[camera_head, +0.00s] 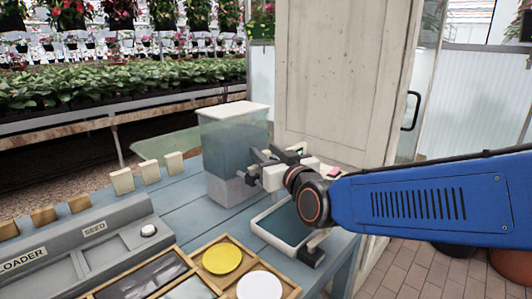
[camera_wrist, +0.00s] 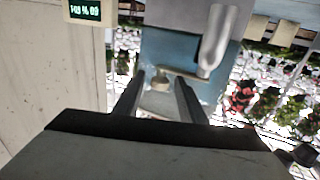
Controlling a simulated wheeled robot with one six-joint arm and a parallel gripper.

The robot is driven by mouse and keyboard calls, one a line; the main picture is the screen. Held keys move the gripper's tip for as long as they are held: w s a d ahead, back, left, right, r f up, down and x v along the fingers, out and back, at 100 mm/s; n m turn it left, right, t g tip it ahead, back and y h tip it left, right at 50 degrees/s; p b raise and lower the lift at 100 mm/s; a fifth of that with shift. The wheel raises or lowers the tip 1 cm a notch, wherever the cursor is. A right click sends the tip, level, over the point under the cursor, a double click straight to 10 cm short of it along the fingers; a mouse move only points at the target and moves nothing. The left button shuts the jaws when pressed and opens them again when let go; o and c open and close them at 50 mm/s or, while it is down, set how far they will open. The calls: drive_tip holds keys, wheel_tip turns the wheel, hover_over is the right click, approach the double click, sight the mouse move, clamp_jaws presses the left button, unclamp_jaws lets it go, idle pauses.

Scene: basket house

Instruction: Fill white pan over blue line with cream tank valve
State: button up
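The tank (camera_head: 235,145) has a cream lid and clear walls with bluish water inside. It stands on a grey base on the blue table. My gripper (camera_head: 258,168) is at the tank's right side. In the wrist view its two dark fingers (camera_wrist: 160,88) are apart, with a small cream knob, seemingly the valve (camera_wrist: 160,79), showing in the gap; I cannot tell whether they touch it. The white pan (camera_head: 263,240) is below my wrist, partly hidden by it, with a dark blue-teal interior. I cannot make out the blue line or the liquid level.
A grey spout-like cylinder (camera_wrist: 213,45) and a small green-digit display (camera_wrist: 85,11) show in the wrist view. A wooden tray (camera_head: 178,268) with yellow and white discs and a grey loader panel (camera_head: 85,240) fill the table's front left. A pale door (camera_head: 340,80) stands behind.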

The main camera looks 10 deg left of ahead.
drive_tip(key=v, duration=1.7)
drive_tip(key=shift+s+d+f, duration=0.1)
